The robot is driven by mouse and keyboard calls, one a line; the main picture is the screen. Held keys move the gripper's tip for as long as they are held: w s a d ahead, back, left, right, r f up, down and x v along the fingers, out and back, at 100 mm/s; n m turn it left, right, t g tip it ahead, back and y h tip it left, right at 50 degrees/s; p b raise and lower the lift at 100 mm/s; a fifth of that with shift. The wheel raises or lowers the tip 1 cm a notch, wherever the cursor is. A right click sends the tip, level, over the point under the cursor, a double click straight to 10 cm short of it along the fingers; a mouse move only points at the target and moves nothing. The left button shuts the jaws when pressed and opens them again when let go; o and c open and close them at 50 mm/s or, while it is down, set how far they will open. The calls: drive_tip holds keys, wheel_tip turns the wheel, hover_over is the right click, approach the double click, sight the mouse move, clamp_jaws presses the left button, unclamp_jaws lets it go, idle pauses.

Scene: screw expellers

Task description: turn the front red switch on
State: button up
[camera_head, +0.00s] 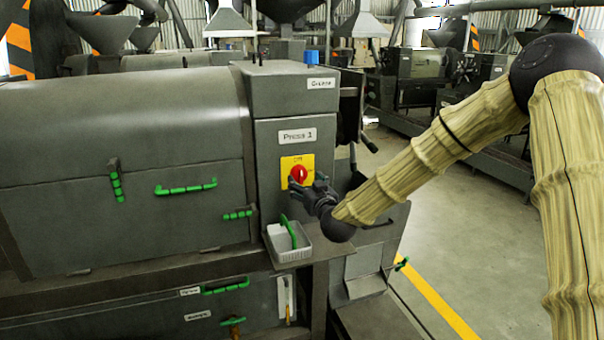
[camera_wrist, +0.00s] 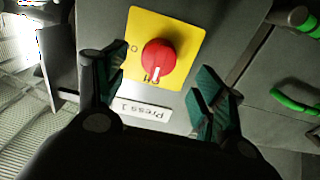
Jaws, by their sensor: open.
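The red rotary switch (camera_head: 298,174) sits on a yellow plate (camera_head: 289,161) on the front of the grey cabinet marked "Press 1". An "O" mark shows at the plate's side. My gripper (camera_head: 309,187) is at the switch, and its open fingers (camera_wrist: 160,80) stand either side of the knob in the wrist view. Gaps show between both fingers and the knob. In the head view my gripper hides the plate's lower right.
A light grey tray (camera_head: 289,249) with a green-handled tool is below the switch. Green handles (camera_head: 186,188) line the machine's left side. A "Press 1" label (camera_head: 297,135) is above the plate. Open floor (camera_head: 470,220) lies to the right, with a yellow line.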

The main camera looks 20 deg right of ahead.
sight(302, 177)
drive_tip(key=shift+w+p, duration=0.95)
drive_tip(key=shift+w, duration=1.9)
drive_tip(key=c, duration=1.1)
